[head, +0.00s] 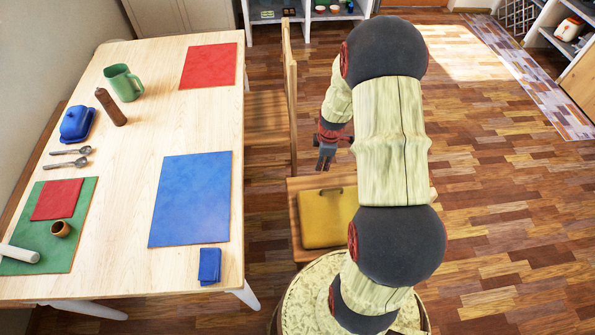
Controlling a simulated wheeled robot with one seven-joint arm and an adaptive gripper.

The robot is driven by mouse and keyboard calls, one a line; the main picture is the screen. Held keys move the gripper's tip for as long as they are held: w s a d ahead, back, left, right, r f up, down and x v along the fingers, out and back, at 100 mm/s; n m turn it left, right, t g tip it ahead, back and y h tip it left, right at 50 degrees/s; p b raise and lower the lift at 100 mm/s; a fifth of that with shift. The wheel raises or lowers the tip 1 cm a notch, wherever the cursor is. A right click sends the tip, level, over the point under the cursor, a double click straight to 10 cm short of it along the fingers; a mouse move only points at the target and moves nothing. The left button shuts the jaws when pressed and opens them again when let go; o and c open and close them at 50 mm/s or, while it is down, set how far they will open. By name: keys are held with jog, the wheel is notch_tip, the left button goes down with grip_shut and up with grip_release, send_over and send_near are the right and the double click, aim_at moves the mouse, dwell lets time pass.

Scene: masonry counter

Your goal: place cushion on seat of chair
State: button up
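A mustard-yellow cushion (322,222) with a small dark loop at its far edge lies on a light wooden surface (293,206), which looks like a low seat, in the lower middle of the head view. My arm covers its right part. A wooden chair (267,112) stands at the table's right side, with its backrest on the right and its seat looking bare. My gripper (325,162) hangs above the floor, beyond the cushion and right of the chair, apart from both. It seems to hold nothing; its fingers are too small to tell open from shut.
A pale wooden table (140,170) fills the left, with red and blue mats, a green mug (124,83), a brown bottle (111,107), a blue butter dish (77,124) and spoons. Shelves (300,22) stand at the back. Wooden floor (500,210) is clear on the right.

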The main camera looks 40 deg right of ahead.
jog(key=a+r+m+t, duration=0.1)
jog(key=a+r+m, duration=0.1)
jog(key=a+r, duration=0.45)
jog(key=s+a+r+m, duration=0.1)
jog(key=a+r, duration=0.3)
jog(key=r, duration=0.6)
jog(key=a+r+m+t, duration=0.1)
jog(key=a+r+m, duration=0.1)
jog(key=a+r, duration=0.45)
jog(key=s+a+r+m+t, duration=0.1)
jog(key=s+a+r+m, duration=0.1)
jog(key=s+a+r, duration=0.2)
jog(key=s+a+r+m+t, duration=0.1)
jog(key=s+a+r+m, duration=0.2)
jog(key=s+r, duration=0.6)
jog(key=s+a, duration=0.2)
jog(key=s, duration=0.1)
jog(key=shift+a+m+y, duration=0.25)
jog(key=shift+m+y, duration=0.05)
jog(key=shift+d, duration=0.1)
